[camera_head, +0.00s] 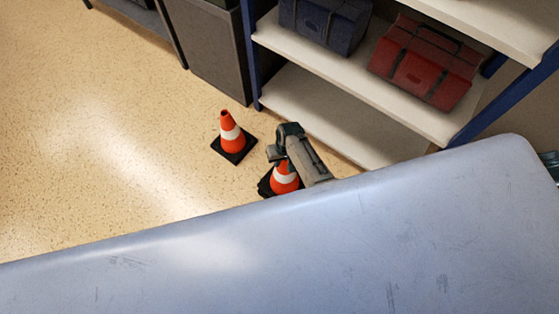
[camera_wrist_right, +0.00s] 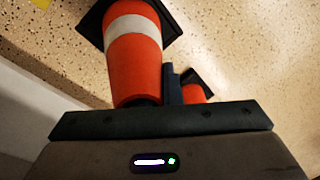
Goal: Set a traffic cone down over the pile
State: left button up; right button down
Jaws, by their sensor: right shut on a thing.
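An orange and white traffic cone (camera_head: 284,180) with a black base is under my right gripper (camera_head: 281,152). The gripper is shut on its top. In the right wrist view the held cone (camera_wrist_right: 134,62) points its narrow end at the gripper and its black base away. I cannot tell whether its base touches the floor. A second cone (camera_head: 231,134) stands upright on the floor, a little left of and beyond it; in the wrist view it is partly hidden behind a finger (camera_wrist_right: 194,93). No pile can be made out. My left gripper is not in view.
A shelf unit (camera_head: 315,120) with blue posts stands at the right back, holding a dark blue case (camera_head: 325,22) and a red case (camera_head: 428,62). A dark grey bin (camera_head: 215,50) is beside it. Speckled floor at left is clear. A pale blue surface covers the foreground.

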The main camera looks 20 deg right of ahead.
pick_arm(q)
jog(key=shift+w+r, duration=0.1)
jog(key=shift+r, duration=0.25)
pick_arm(e)
jog(key=shift+f, duration=0.1)
